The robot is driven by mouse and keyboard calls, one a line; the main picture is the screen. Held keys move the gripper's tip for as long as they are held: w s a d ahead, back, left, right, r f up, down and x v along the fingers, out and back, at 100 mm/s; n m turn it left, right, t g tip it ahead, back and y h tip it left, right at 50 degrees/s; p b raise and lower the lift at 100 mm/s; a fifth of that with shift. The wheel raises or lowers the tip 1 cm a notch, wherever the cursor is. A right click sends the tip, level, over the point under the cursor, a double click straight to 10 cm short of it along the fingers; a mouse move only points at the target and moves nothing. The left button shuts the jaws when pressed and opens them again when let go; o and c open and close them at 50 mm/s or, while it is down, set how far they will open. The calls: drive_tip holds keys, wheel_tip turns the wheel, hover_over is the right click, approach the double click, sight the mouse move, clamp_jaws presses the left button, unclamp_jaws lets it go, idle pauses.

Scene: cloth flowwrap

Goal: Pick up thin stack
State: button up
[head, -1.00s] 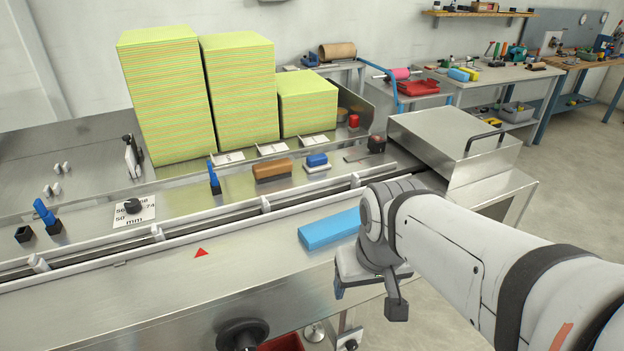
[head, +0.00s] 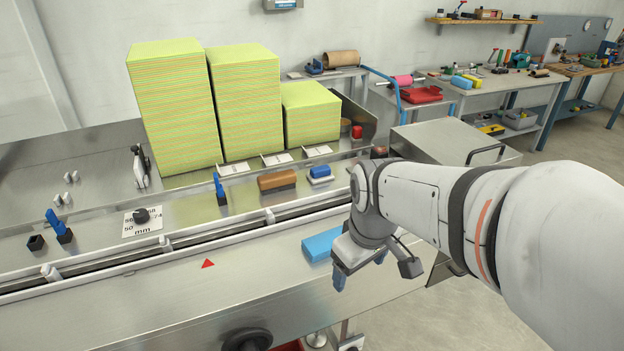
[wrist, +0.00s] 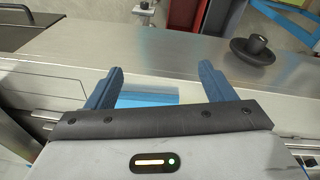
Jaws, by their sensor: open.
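A flat blue block or stack (head: 319,245) lies on the steel front ledge, its right part hidden behind my gripper. The fingers (wrist: 161,72) are well apart in the wrist view, and I see no contact. Three yellow-green layered stacks stand at the back: a tall one (head: 178,110), a middle one (head: 248,105) and a short one (head: 311,115).
A rail channel (head: 200,239) runs behind the ledge. A brown roller block (head: 277,180) and small blue-handled tools stand behind it. A steel box (head: 440,138) is at the right. A dark knob (wrist: 254,50) shows in the wrist view. The ledge's left part is mostly clear.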

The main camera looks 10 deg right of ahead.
drive_tip(key=w+r+n+g+p, duration=0.1)
drive_tip(key=w+r+n+p, duration=0.25)
drive_tip(key=w+n, duration=0.4)
drive_tip(key=n+g+p, duration=0.1)
drive_tip(key=n+p, duration=0.4)
drive_tip(key=n, duration=0.3)
approach(338, 231)
drive_tip(key=s, duration=0.2)
drive_tip(key=shift+s+a+f+m, duration=0.15)
drive_tip(key=shift+s+a+m, duration=0.1)
drive_tip(key=shift+s+a, duration=0.1)
drive_tip(key=shift+w+f+n, duration=0.1)
drive_tip(key=shift+w+n, duration=0.2)
drive_tip(key=shift+n, duration=0.1)
drive_tip(key=shift+w+f+n, duration=0.15)
drive_tip(key=shift+f+n, duration=0.05)
drive_tip(key=shift+n, duration=0.1)
drive_tip(key=shift+f, duration=0.35)
drive_tip(key=shift+w+d+f+p, duration=0.1)
drive_tip(key=shift+f+p, duration=0.5)
drive_tip(key=shift+f, duration=1.15)
drive_tip(key=shift+w+d+f+p, duration=0.1)
drive_tip(key=shift+f+p, duration=0.5)
drive_tip(key=shift+f, duration=1.15)
drive_tip(key=shift+c, duration=0.6)
drive_tip(key=c, duration=0.9)
